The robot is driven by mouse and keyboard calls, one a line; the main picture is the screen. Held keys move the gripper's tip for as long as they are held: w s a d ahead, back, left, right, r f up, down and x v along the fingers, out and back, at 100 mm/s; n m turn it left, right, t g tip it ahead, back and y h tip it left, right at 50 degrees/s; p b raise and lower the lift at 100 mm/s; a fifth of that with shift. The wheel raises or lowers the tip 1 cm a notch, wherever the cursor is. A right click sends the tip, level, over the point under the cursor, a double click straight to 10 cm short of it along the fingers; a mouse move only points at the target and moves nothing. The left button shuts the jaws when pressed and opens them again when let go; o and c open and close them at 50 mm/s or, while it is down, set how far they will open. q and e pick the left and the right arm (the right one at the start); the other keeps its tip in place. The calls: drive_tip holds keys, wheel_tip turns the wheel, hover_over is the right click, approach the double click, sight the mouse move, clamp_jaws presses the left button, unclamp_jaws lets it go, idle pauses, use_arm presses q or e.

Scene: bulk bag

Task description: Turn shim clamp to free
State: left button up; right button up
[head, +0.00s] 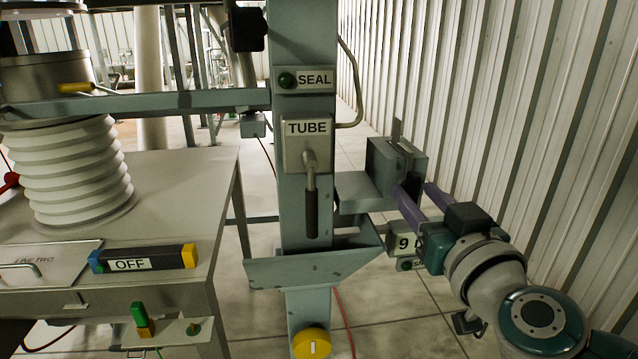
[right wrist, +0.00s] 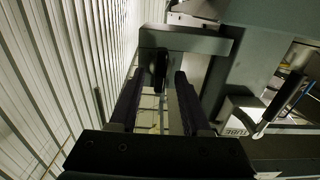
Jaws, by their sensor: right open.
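A grey box-shaped fixture (head: 385,160) with a thin upright plate in its top stands on a bracket right of the column; I take it for the shim clamp, but no readable label confirms this. My right gripper (head: 412,188) reaches up to its near side with two purple fingers spread apart. In the right wrist view, the open fingers (right wrist: 159,80) point at a dark knob (right wrist: 159,65) on a grey bracket (right wrist: 185,40). The knob shows between the fingertips, with gaps beside it; I cannot tell its turned position. My left gripper is not in view.
The grey column (head: 305,120) carries SEAL and TUBE plates, a hanging handle (head: 311,205), a tray (head: 310,265) and a yellow knob (head: 312,343). A partly hidden number plate (head: 403,243) is beside my right wrist. A corrugated wall (head: 500,100) bounds the right. A bench (head: 185,180) with an OFF bar is left.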

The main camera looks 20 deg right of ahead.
drive_tip(key=shift+w+d, duration=0.1)
drive_tip(key=shift+w, duration=0.35)
drive_tip(key=shift+c, duration=0.2)
clamp_jaws()
